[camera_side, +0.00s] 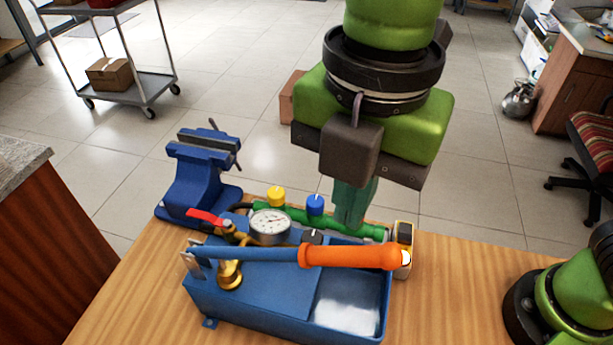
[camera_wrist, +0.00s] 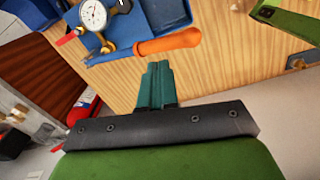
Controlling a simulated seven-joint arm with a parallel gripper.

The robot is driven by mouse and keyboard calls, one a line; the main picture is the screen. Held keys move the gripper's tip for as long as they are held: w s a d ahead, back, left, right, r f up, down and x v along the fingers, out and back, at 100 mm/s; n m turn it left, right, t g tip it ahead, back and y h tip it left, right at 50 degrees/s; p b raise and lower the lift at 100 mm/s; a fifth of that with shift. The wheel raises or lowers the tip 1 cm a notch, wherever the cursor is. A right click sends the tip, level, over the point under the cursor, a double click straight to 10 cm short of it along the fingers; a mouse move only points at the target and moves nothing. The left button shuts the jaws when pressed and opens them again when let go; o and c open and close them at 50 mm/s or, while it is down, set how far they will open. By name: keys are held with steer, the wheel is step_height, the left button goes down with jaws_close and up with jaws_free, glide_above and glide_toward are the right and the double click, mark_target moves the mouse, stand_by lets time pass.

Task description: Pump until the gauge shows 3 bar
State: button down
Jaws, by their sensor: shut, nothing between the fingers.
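The blue test pump (camera_side: 250,295) is a box with an open tray, standing on the wooden bench. Its lever (camera_side: 245,254) lies about level across the box and ends in an orange grip (camera_side: 345,256); the grip also shows in the wrist view (camera_wrist: 168,43). The round white gauge (camera_side: 269,225) faces up beside the lever and shows in the wrist view (camera_wrist: 93,14); its reading is too small to tell. My gripper (camera_side: 349,220) has green fingers, shut and empty, pointing down behind the orange grip. In the wrist view the fingertips (camera_wrist: 158,66) appear apart from the grip.
A red-handled valve (camera_side: 206,217) sits beside the gauge. A green pipe with a yellow knob (camera_side: 276,196) and a blue knob (camera_side: 316,204) runs behind the pump. A blue vise (camera_side: 200,170) stands at back left. A yellow-black object (camera_side: 403,247) sits by the grip's end.

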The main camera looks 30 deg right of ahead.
steer(key=shift+s+d+r+n, duration=0.1)
steer(key=shift+d+r+n, duration=0.05)
steer(key=shift+r+n, duration=0.45)
steer(key=shift+s+d+f+n, duration=0.1)
steer(key=shift+s+d+n, duration=0.1)
steer(key=shift+n, duration=0.4)
steer(key=shift+f, duration=2.2)
stand_by(1.4)
step_height(320, 180, down, 12)
steer(key=s+d, duration=0.1)
steer(key=d, duration=0.1)
steer(key=r, duration=0.4)
steer(key=a+r, duration=0.1)
steer(key=r, duration=0.3)
steer(key=w+a+r, duration=0.1)
steer(key=r, duration=0.3)
